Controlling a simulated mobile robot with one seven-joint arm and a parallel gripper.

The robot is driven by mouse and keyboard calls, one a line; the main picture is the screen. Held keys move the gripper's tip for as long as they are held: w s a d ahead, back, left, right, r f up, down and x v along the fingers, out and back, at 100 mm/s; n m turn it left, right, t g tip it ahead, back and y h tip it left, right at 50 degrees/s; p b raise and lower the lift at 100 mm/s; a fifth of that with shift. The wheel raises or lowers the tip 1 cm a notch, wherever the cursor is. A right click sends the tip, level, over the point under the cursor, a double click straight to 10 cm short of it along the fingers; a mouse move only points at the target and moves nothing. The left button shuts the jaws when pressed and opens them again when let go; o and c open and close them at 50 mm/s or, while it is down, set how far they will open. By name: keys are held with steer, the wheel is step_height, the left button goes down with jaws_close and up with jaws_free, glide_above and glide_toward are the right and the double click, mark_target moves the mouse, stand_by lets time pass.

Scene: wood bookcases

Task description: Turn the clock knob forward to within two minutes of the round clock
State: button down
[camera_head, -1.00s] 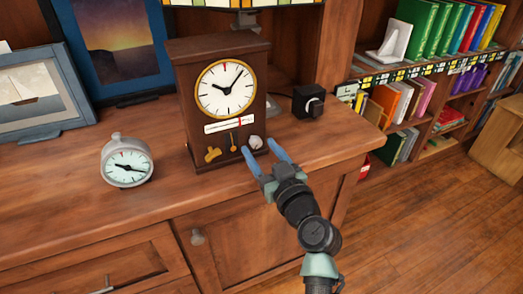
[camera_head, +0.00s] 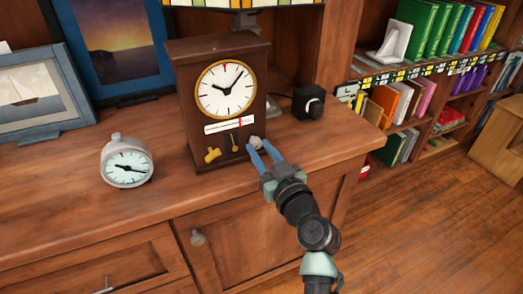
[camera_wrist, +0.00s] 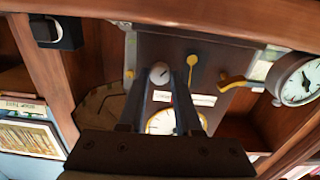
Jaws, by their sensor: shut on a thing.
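A dark wooden clock (camera_head: 226,92) stands upright on the cabinet top, with a white dial whose hands point to the upper left and upper right. A pale round knob (camera_head: 254,142) sits low on its right front; the knob also shows in the wrist view (camera_wrist: 160,74). My gripper (camera_head: 259,149) is shut on the knob, its two blue fingers on either side. A small grey round clock (camera_head: 127,162) stands apart to the left, one hand toward the right and one toward the upper left. It is partly visible in the wrist view (camera_wrist: 297,80).
A black box with a dial (camera_head: 309,102) stands to the right. Framed pictures (camera_head: 45,90) stand at the back left. The cabinet's front top (camera_head: 195,190) is clear.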

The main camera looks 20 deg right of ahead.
steer(key=shift+m, duration=0.3)
steer(key=m, duration=0.7)
steer(key=shift+m, duration=0.3)
steer(key=m+p, duration=0.1)
steer(key=m, duration=0.2)
steer(key=shift+m+p, duration=1.05)
steer(key=shift+m, duration=1.35)
steer(key=shift+f, duration=0.1)
steer(key=c, duration=0.6)
jaws_free()
